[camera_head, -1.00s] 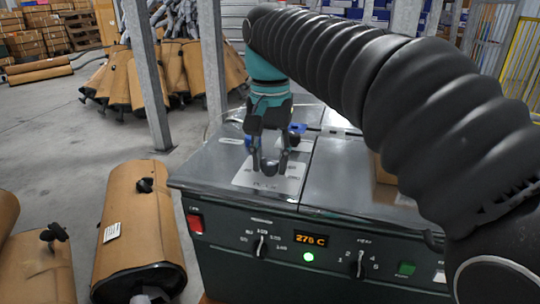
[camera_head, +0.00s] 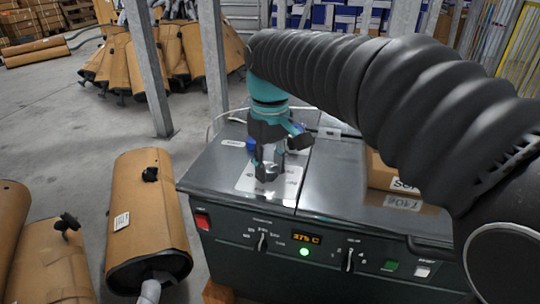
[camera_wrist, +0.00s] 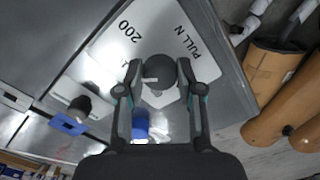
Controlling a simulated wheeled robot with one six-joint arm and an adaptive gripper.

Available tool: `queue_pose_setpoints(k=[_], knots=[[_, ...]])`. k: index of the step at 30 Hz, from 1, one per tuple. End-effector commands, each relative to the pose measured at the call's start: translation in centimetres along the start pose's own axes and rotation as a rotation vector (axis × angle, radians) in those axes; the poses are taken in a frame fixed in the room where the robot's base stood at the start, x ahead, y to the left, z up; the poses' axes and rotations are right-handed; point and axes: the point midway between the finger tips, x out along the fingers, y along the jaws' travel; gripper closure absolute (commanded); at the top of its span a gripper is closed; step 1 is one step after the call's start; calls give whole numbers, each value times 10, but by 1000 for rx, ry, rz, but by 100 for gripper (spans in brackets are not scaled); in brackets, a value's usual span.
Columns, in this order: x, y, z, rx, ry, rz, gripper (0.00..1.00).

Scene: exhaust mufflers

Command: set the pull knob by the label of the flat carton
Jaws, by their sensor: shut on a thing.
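The pull knob (camera_wrist: 160,72) is a dark round knob on a white marked plate (camera_wrist: 120,40), whose print "200" and "PULL N" shows in the wrist view. My gripper (camera_wrist: 160,90) is shut on it, one finger on each side. In the head view my gripper (camera_head: 268,174) stands over the same plate (camera_head: 285,186) on the machine's top; the knob is largely hidden between the fingers. The flat carton (camera_head: 383,172) lies at the right on the machine top, partly behind my arm. Its white label (camera_head: 405,184) shows only in part, starting "SO".
The dark machine (camera_head: 330,265) has a front panel with dials, a lit display (camera_head: 306,238) and a red switch (camera_head: 203,221). Steel posts (camera_head: 150,70) rise behind. A blue part (camera_wrist: 140,125) is near my fingers.

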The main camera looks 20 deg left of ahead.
Motion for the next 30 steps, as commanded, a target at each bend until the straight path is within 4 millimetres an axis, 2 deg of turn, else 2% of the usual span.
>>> queue_pose_setpoints(k=[30], knots=[[0, 0, -1, -965, 1, 1, 98]])
